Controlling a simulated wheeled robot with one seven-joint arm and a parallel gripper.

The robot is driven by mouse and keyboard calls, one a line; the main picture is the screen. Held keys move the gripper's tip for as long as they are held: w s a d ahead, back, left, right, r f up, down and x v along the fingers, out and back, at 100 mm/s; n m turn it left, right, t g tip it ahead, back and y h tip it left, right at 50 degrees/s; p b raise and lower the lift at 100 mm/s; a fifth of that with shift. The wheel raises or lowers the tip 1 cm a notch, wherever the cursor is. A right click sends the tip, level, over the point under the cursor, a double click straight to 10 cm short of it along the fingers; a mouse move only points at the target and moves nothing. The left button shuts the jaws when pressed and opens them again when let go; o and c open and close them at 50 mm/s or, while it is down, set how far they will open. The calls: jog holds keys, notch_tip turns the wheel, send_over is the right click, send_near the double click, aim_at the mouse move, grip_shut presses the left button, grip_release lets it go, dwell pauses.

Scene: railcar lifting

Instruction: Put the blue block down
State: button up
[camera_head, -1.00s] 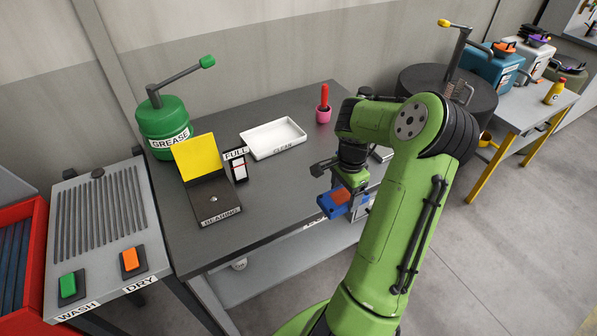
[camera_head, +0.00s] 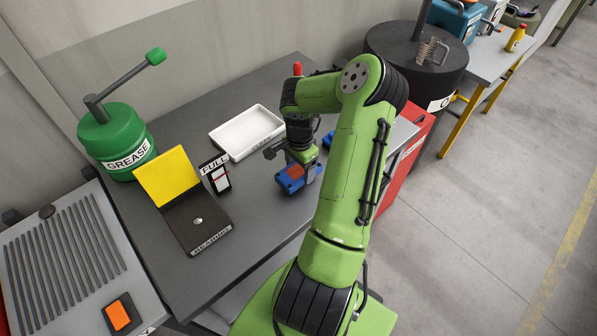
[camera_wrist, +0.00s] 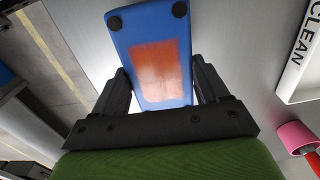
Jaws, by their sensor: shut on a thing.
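The blue block (camera_head: 290,182) has an orange-red patch on its face. My gripper (camera_head: 299,172) is shut on it, over the front part of the dark worktable (camera_head: 265,210). In the wrist view the block (camera_wrist: 150,60) sits between the two fingers (camera_wrist: 162,85), with dark round spots at its far end. I cannot tell whether its underside touches the tabletop or hangs just above it. My arm hides part of the table to the right.
A white CLEAN tray (camera_head: 247,132) lies behind the block. The FULL stand (camera_head: 216,174), BEARING plate (camera_head: 193,215) and green GREASE can (camera_head: 117,145) are to the left. Another blue thing (camera_head: 327,139) shows partly behind my arm. A red cabinet (camera_head: 405,160) stands right of the table.

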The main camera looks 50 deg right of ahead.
jog(key=shift+f, duration=1)
jog(key=shift+f, duration=0.15)
jog(key=o, duration=1.3)
